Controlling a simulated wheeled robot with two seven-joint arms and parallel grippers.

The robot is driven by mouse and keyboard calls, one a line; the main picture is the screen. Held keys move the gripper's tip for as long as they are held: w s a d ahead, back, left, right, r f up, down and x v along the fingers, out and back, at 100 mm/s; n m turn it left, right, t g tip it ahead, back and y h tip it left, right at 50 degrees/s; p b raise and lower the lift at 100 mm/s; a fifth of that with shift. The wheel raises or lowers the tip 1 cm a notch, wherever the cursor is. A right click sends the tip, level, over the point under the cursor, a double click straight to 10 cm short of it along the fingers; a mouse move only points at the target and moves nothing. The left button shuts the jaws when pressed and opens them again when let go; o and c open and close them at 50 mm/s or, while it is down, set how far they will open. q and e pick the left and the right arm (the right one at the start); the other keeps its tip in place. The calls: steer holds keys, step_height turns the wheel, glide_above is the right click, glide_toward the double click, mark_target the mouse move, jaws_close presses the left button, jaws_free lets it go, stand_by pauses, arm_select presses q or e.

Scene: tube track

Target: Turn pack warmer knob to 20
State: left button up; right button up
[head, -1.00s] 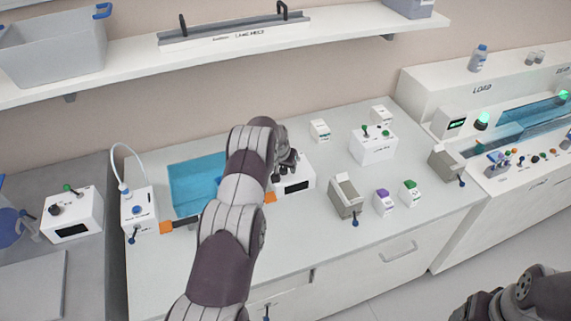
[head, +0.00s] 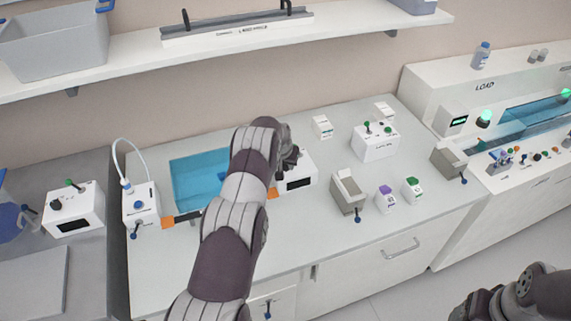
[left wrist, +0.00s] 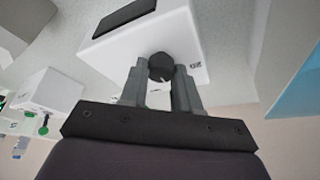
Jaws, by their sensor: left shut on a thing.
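A white box with a dark display (head: 299,184) stands beside the blue bath on the bench; I take it as the pack warmer, though its label is too small to read. Its dark round knob (left wrist: 160,66) shows in the left wrist view on the white face. My left gripper (left wrist: 161,78) is shut on this knob, one finger on each side. In the head view my left gripper (head: 288,158) is at the box's top left, and it hides the knob there. The knob's setting cannot be read. Of my right arm only links show at the lower right.
The blue bath (head: 195,180) is just left of the box. A shelf (head: 330,38) runs above. The bench's front middle is clear.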

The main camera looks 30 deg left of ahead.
arm_select(q)
steer(key=n+b, duration=0.2)
steer(key=b, duration=0.1)
steer(key=n+y+b, duration=0.1)
steer(key=n+b, duration=0.1)
steer(key=b, duration=0.1)
steer(key=n+g+y+b, duration=0.1)
steer(key=n+b, duration=0.1)
steer(key=b, duration=0.1)
steer(key=shift+w+d+f+n+b, duration=0.1)
steer(key=shift+d+f+n+b, duration=0.05)
steer(key=shift+f+n+b, duration=0.15)
steer(key=shift+r+n+g+y+b, duration=0.3)
steer(key=shift+n+g+b, duration=0.1)
steer(key=shift+n+b, duration=0.65)
steer(key=o, duration=1.1)
steer(key=shift+c, duration=0.2)
steer(key=shift+d, duration=0.1)
steer(key=shift+r, duration=0.1)
steer(key=shift+d+r, duration=0.1)
steer(key=shift+r, duration=0.3)
steer(key=v, duration=1.1)
steer(key=shift+s+d+r, duration=0.2)
steer(key=shift+s+r, duration=0.05)
steer(key=shift+r, duration=0.05)
